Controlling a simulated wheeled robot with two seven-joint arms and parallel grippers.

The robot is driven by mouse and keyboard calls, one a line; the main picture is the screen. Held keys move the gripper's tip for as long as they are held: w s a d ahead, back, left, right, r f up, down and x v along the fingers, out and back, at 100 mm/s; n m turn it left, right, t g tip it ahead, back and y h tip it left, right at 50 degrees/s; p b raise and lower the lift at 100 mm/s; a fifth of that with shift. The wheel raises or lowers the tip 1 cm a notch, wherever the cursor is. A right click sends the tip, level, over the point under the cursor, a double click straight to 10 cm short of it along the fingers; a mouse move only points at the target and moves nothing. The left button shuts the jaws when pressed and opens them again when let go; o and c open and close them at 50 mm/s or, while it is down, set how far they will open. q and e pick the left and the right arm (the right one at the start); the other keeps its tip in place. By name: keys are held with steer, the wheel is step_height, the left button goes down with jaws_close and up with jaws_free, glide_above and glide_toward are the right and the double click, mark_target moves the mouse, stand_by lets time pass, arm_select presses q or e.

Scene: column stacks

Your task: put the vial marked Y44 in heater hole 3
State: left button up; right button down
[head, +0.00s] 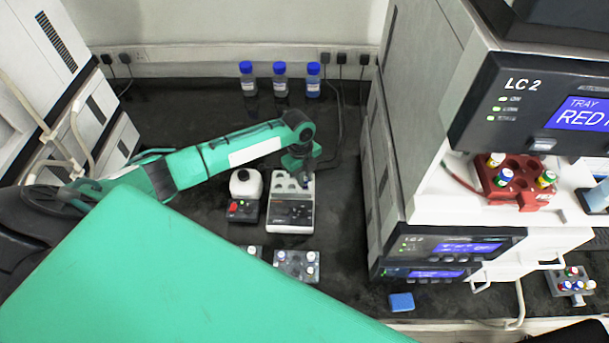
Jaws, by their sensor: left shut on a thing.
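My left gripper (303,177) points down over the back right part of a white heater block (291,213) on the dark bench. It is shut on a small vial, mostly hidden by the fingers; I cannot read its mark. I cannot tell whether the vial is above a hole or in it. The heater's holes are small here and partly covered by the gripper, so their numbers are not readable. A grey rack (284,263) in front of the heater holds several white-capped vials. My right gripper is not in view.
Three blue-capped bottles (280,79) stand behind. The LC stack (450,247) with a red vial tray (510,180) rises at right. A blue block (401,302) lies near the front. My green arm part covers the lower left.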

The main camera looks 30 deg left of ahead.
arm_select(q)
steer(key=shift+f, duration=0.3)
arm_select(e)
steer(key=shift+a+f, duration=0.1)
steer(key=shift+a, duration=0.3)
arm_select(q)
steer(key=shift+f, duration=0.2)
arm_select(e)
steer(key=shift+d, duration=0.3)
arm_select(q)
steer(key=shift+f+b, duration=0.5)
steer(key=shift+f, duration=0.1)
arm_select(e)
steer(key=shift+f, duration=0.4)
arm_select(q)
steer(key=o, duration=1.2)
steer(key=shift+o, duration=0.2)
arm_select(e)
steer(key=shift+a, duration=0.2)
arm_select(q)
steer(key=shift+r, duration=0.15)
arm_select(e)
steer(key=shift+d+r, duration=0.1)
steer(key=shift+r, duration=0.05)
